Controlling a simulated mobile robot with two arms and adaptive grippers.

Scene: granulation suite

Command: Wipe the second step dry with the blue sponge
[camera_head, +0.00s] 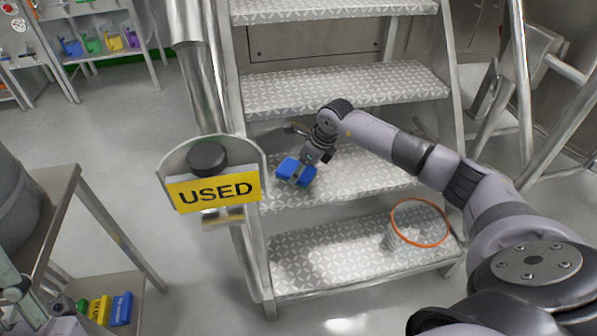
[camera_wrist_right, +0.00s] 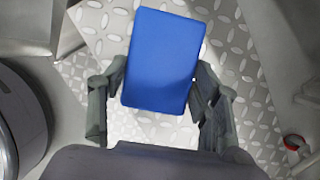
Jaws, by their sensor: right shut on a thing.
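The steel stair has patterned plate treads. The second step (camera_head: 365,178) is the tread above the lowest one, and no wet patch can be made out on it. My right gripper (camera_head: 306,163) is shut on the blue sponge (camera_head: 293,173), over the left part of the second step. In the right wrist view, the sponge (camera_wrist_right: 163,60) sits between the two fingers of the gripper (camera_wrist_right: 160,95), with patterned plate behind it. I cannot tell whether the sponge touches the tread. Part of what looks like my left gripper (camera_head: 14,287) shows at the lower left edge; its jaws are unclear.
A pale, see-through container with an orange rim (camera_head: 420,200) stands on the right of the lowest step (camera_head: 320,265). A yellow USED sign (camera_head: 213,190) with a black round piece is at the stair's left rail. A steel table (camera_head: 58,200) stands at left.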

